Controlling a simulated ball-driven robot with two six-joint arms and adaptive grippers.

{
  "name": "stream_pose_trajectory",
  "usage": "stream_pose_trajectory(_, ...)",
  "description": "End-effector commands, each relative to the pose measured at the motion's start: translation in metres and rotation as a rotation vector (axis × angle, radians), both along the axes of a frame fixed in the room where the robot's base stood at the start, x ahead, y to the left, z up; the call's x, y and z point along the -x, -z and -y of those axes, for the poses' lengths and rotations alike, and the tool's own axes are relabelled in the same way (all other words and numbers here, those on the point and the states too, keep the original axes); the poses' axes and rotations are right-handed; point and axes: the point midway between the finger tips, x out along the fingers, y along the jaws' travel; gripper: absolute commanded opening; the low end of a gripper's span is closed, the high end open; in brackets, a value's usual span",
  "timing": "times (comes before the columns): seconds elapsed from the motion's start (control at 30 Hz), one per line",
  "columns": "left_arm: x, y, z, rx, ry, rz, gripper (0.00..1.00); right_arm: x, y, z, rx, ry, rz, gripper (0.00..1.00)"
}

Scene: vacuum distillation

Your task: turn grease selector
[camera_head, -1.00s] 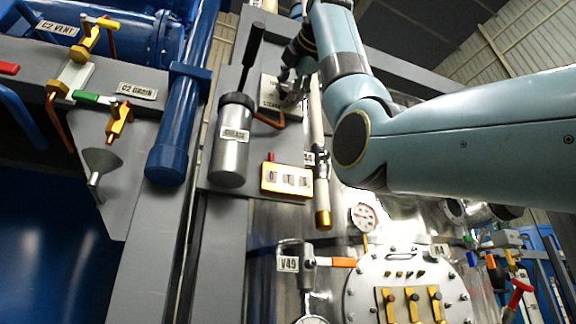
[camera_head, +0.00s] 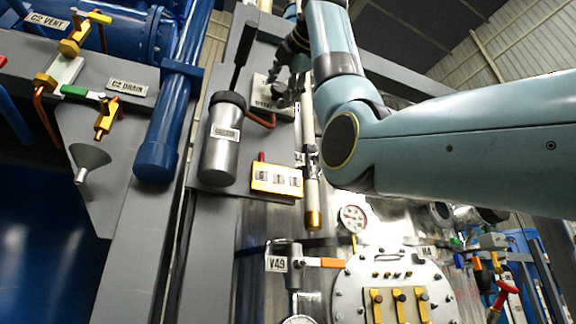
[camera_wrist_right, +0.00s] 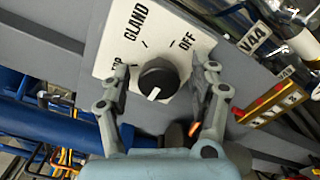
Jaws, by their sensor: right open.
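The grease selector is a black round knob (camera_wrist_right: 158,80) with a white pointer line, on a white plate (camera_wrist_right: 128,38) lettered GLAND and OFF; a third label is partly hidden by a finger. My right gripper (camera_wrist_right: 163,92) is open, with one finger on each side of the knob in the right wrist view. A gap shows between each finger and the knob. In the head view the right gripper (camera_head: 283,82) is at the plate (camera_head: 262,98), partly covering it. My left gripper is not in view.
A steel grease cylinder (camera_head: 221,145) with a black lever stands left of the plate. A yellow-framed counter (camera_head: 277,180) is below it. A pipe with a brass end (camera_head: 313,218) runs close to the right. Valve V49 (camera_head: 293,262) is lower down.

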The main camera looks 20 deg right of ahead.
Motion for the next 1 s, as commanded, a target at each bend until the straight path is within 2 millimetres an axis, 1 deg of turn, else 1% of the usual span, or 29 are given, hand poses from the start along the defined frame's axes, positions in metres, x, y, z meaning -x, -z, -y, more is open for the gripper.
stream_pose_trajectory(0.3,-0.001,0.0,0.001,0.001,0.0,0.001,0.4,0.068,-0.001,0.002,0.0,-0.001,0.003,0.62)
stream_pose_trajectory(0.4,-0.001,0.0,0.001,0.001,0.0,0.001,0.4,0.086,0.0,0.002,0.001,-0.001,0.0,0.62)
stream_pose_trajectory(0.5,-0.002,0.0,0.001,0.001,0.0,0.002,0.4,0.1,0.0,0.002,0.001,-0.001,0.0,0.62)
stream_pose_trajectory(0.6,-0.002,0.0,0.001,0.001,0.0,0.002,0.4,0.108,0.001,0.003,0.001,-0.001,-0.002,0.62)
stream_pose_trajectory(0.7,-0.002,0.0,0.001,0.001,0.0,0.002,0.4,0.11,0.001,0.003,0.001,-0.001,-0.003,0.62)
stream_pose_trajectory(1.0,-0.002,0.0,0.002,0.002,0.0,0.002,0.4,0.11,0.001,0.003,0.001,-0.001,-0.003,0.62)
